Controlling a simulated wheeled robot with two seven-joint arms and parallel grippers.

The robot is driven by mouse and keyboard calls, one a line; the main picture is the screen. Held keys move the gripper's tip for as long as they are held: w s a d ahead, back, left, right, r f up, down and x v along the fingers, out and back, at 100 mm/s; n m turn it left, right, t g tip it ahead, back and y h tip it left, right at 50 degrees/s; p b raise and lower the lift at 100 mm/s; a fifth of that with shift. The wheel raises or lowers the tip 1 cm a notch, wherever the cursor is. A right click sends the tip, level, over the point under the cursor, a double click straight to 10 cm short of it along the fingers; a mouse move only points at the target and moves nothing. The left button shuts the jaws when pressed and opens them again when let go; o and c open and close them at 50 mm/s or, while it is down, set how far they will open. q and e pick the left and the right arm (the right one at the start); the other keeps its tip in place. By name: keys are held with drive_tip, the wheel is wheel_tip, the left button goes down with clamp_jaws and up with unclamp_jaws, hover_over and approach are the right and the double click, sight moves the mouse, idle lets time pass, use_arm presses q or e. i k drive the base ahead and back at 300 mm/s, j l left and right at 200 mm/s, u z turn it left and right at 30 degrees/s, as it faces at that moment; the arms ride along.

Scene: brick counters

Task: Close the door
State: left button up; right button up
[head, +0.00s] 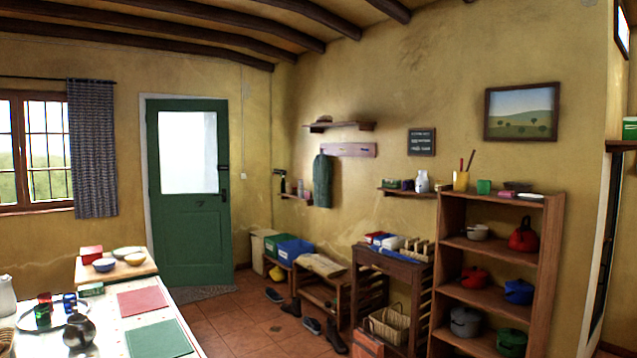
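A green door (190,238) with a large bright glass pane (188,152) stands in the back wall, left of the room's corner. A pale frame (145,190) shows along its left side and top. No pale frame shows along its right edge, where a dark handle (223,192) sits. I cannot tell for certain whether the door is flush or slightly ajar. Neither of my grippers is in view.
A white table (112,335) with dishes and mats fills the lower left. Shoes (292,307), bins (294,250), a bench and a wooden shelf (447,290) line the right wall. Tiled floor (235,325) is open between them. A small mat (207,293) lies before the door.

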sight(192, 233)
drive_tip(key=i+l+z, duration=0.3)
drive_tip(key=i, duration=0.3)
drive_tip(key=i+l+z, duration=0.25)
drive_tip(key=i, duration=0.4)
drive_tip(key=i+z, duration=0.3)
drive_tip(key=i, duration=0.3)
drive_tip(key=i+j+u, duration=0.2)
drive_tip(key=i+u, duration=0.75)
drive_tip(key=i, duration=0.15)
drive_tip(key=i+l+u, duration=0.3)
drive_tip(key=i+u, duration=0.15)
drive_tip(key=i+j+z, duration=0.45)
drive_tip(key=i, duration=0.3)
drive_tip(key=i+j+z, duration=0.45)
drive_tip(key=i+j, duration=0.2)
drive_tip(key=j, duration=0.15)
drive_tip(key=i+j+z, duration=0.25)
drive_tip(key=j+z, duration=0.2)
drive_tip(key=j, duration=0.45)
drive_tip(key=i+j+z, duration=0.1)
drive_tip(key=j+z, duration=0.4)
drive_tip(key=j, duration=0.35)
drive_tip(key=k+j+z, duration=0.1)
drive_tip(key=j+z, duration=0.35)
drive_tip(key=j, duration=0.5)
